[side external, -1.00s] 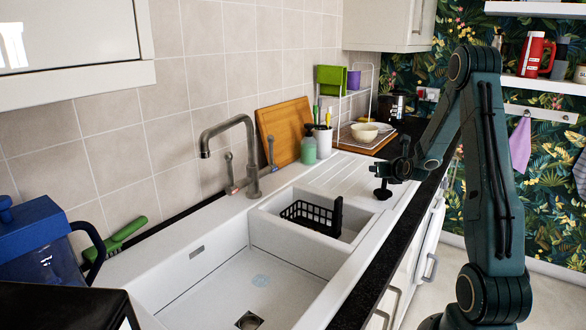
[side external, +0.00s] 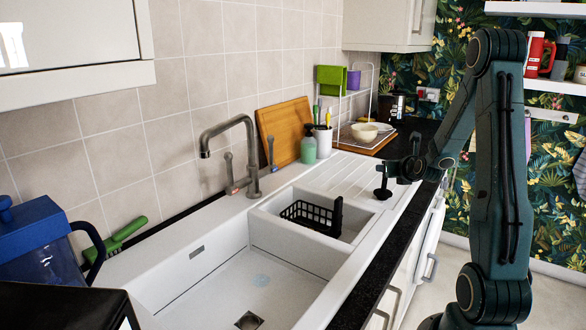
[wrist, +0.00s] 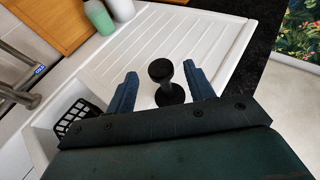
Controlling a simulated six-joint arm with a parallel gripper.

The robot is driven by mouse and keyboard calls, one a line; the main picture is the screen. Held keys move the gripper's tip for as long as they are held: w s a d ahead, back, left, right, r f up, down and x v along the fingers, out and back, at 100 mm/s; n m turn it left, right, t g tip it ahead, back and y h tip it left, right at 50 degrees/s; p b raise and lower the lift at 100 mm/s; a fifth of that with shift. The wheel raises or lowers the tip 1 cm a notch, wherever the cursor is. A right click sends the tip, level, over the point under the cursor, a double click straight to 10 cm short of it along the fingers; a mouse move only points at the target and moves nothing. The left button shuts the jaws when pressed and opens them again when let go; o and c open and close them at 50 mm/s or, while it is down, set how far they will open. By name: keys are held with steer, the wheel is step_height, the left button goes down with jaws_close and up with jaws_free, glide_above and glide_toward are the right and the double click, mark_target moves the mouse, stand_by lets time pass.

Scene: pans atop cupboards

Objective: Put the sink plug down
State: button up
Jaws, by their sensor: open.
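The black sink plug (side external: 383,191) stands upright on the white ribbed drainboard (side external: 356,175), close to the edge of the small basin. It has a round knob on a short stem above a wider base. In the wrist view the plug (wrist: 161,71) shows between my two blue fingers, with a gap on each side. My gripper (wrist: 159,73) is open and not holding the plug. In the side view my gripper (side external: 392,169) is low over the drainboard at the plug, its fingers partly hard to make out.
The small basin holds a black wire basket (side external: 308,215). The large sink (side external: 235,285) has a square drain (side external: 249,320). A tap (side external: 228,135), soap bottle (side external: 308,151) and wooden board (side external: 284,130) stand along the wall. The drainboard beyond the plug is clear.

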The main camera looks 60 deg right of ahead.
steer(key=shift+v, duration=0.9)
steer(key=shift+a, duration=0.1)
steer(key=w+a+r+n+y, duration=0.3)
steer(key=a+r+n, duration=0.1)
steer(key=a+n, duration=0.8)
steer(key=w+a+r+n+y, duration=0.2)
steer(key=a+r+n+y, duration=0.15)
steer(key=a+n, duration=0.85)
steer(key=s+a+r+n+g+y, duration=0.2)
steer(key=s+a+n+g+y, duration=0.1)
steer(key=s+a+n, duration=1.2)
steer(key=n, duration=0.6)
steer(key=shift+a+n, duration=0.3)
steer(key=shift+a, duration=0.1)
steer(key=shift+s+y, duration=0.1)
steer(key=shift+y, duration=0.15)
